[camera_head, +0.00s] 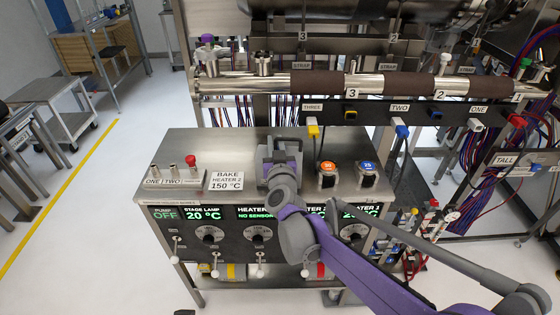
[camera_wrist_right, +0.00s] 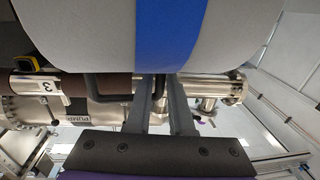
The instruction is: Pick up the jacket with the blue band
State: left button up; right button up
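In the right wrist view a large grey jacket with a broad blue band (camera_wrist_right: 154,35) fills the top, very close to the camera. My right gripper's two fingers (camera_wrist_right: 160,85) run up to its lower edge, and their tips are hidden by it. A dark bar like a handle shows between and beside the fingers; I cannot tell whether they grip it. In the head view my right gripper (camera_head: 270,152) is over the steel bench top, left of two small metal pieces with round tops, one orange (camera_head: 327,168) and one blue (camera_head: 367,168). I cannot make out the banded jacket there. My left gripper is not in view.
The steel cabinet (camera_head: 215,148) has dials and displays on its front and a BAKE HEATER 2 sign (camera_head: 227,181) on top. Behind it runs a horizontal pipe with brown sleeves (camera_head: 316,83) and hanging cables. Clear floor lies to the left.

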grip_shut()
dwell(1.4)
